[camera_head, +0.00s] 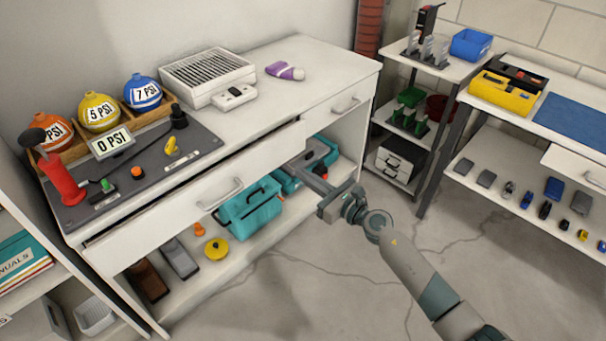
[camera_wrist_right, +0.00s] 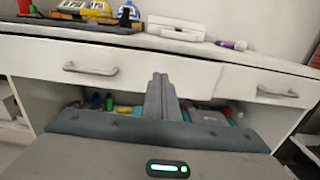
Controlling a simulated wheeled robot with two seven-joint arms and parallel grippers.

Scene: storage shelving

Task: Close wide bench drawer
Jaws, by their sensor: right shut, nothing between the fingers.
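The wide bench drawer (camera_head: 165,217) is the long white front on the left of the bench, with a bar handle (camera_head: 220,194). It stands a little out from the bench, with a dark gap along its top edge. In the wrist view the drawer front (camera_wrist_right: 135,62) fills the left and middle, its handle (camera_wrist_right: 90,70) at left. My right gripper (camera_head: 301,176) is shut and empty, in front of the drawer's right part. Its fingers (camera_wrist_right: 160,82) overlap the lower front in the wrist view; I cannot tell whether they touch it. My left gripper is not in view.
A narrower drawer (camera_head: 345,104) at the right end looks shut. Teal toolboxes (camera_head: 250,207) stand on the shelf below. Pressure balls (camera_head: 99,111), a vented box (camera_head: 208,77) and a purple item (camera_head: 285,71) are on the benchtop. Floor (camera_head: 340,275) in front is clear.

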